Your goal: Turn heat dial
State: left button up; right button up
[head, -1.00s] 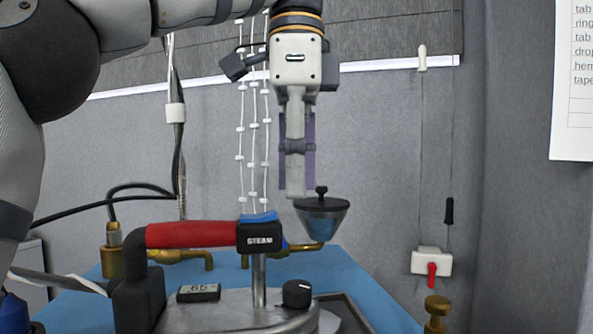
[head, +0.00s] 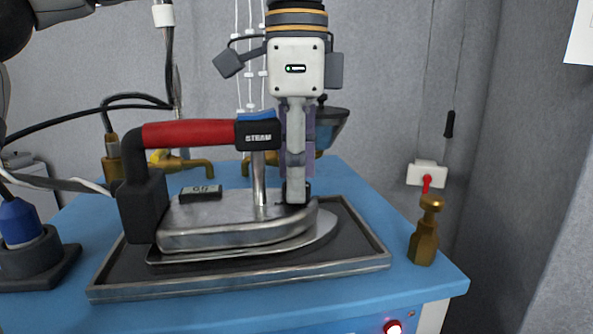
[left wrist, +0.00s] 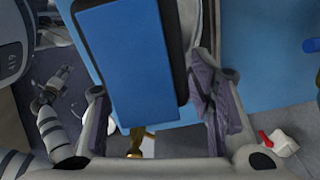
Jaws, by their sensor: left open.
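The steam iron (head: 235,226) has a red handle (head: 190,134) and a black block marked STEAM (head: 258,140) with a blue top. It rests on a dark metal-rimmed tray (head: 120,291). The black heat dial (head: 308,187) sits on the iron's front top and is mostly hidden behind my left gripper (head: 297,192). My left gripper points down at the dial, open, its fingertips level with it; I cannot tell whether they touch it. In the left wrist view a blue-topped block (left wrist: 135,62) lies between the finger pads, and the dial is hidden.
A small display (head: 201,193) sits on the iron behind the dial. A dark-lidded cup (head: 328,130) stands close behind my gripper. A brass fitting (head: 424,240) stands at the table's right side. Black cables hang at the left. The blue table (head: 300,311) is clear in front.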

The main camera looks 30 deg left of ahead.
pick_arm(q)
jog(key=shift+f, duration=0.4)
grip_shut()
jog(key=shift+m, duration=0.8)
grip_release()
